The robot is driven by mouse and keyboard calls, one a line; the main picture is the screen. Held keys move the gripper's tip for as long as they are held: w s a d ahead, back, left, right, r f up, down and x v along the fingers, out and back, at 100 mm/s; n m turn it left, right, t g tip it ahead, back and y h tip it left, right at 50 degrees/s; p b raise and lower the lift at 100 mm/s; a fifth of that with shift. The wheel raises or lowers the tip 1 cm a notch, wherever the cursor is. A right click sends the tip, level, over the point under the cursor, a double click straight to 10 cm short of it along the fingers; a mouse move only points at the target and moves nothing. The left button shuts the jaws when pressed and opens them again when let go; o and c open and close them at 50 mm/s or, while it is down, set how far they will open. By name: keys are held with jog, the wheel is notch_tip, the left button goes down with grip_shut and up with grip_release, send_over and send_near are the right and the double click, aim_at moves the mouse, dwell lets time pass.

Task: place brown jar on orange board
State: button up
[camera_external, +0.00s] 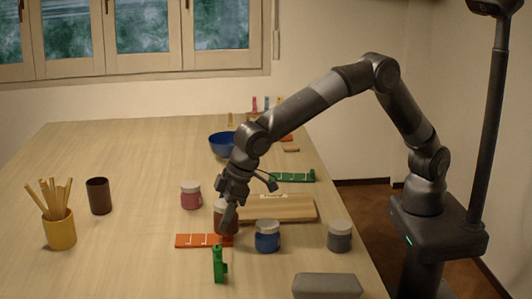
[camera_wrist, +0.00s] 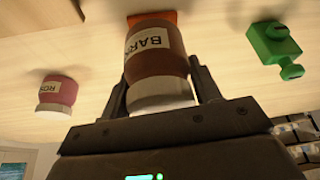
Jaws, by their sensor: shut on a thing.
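My gripper (camera_external: 228,208) points down over the table and is shut on the brown jar (camera_external: 220,217). In the wrist view the brown jar (camera_wrist: 157,58), with a white lid and a label starting "BAR", sits between the two fingers (camera_wrist: 160,86). The orange board (camera_external: 195,241), with white marks, lies flat on the table; the jar is at its right end in the external view. In the wrist view a bit of the orange board (camera_wrist: 150,17) shows just past the jar's base. I cannot tell whether the jar touches the board. A finger partly hides the jar in the external view.
A pink jar (camera_external: 191,196), blue jar (camera_external: 268,238), grey jar (camera_external: 340,238), wooden board (camera_external: 285,209) and green object (camera_external: 219,264) stand close around. The table between is clear.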

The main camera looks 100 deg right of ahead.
jog(key=o, duration=1.2)
jog(key=shift+f, duration=0.1)
jog(key=shift+c, duration=0.2)
jog(key=v, duration=1.2)
jog(key=shift+r, duration=0.3)
